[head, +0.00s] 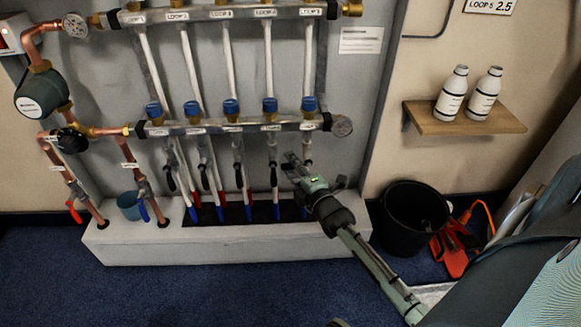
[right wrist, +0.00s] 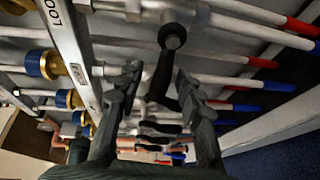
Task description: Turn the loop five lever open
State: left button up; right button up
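My right gripper (head: 291,164) is at the rightmost pipe, just under the lower rail, and covers the loop five lever there. In the right wrist view, my right gripper (right wrist: 158,78) is open, its two fingers on either side of a black lever (right wrist: 163,75) with a round pivot end. This nearest lever appears to be loop five's. Contact with the fingers cannot be told.
Black levers of other loops hang to the left, the nearest being loop four's (head: 274,175). A white plinth (head: 150,246) runs below. A black bucket (head: 414,212) and red tool (head: 455,250) stand right. A shelf (head: 420,122) holds two bottles (head: 452,94).

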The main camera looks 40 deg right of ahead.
jog(key=shift+w, duration=0.2)
jog(key=shift+c, duration=0.4)
grip_shut()
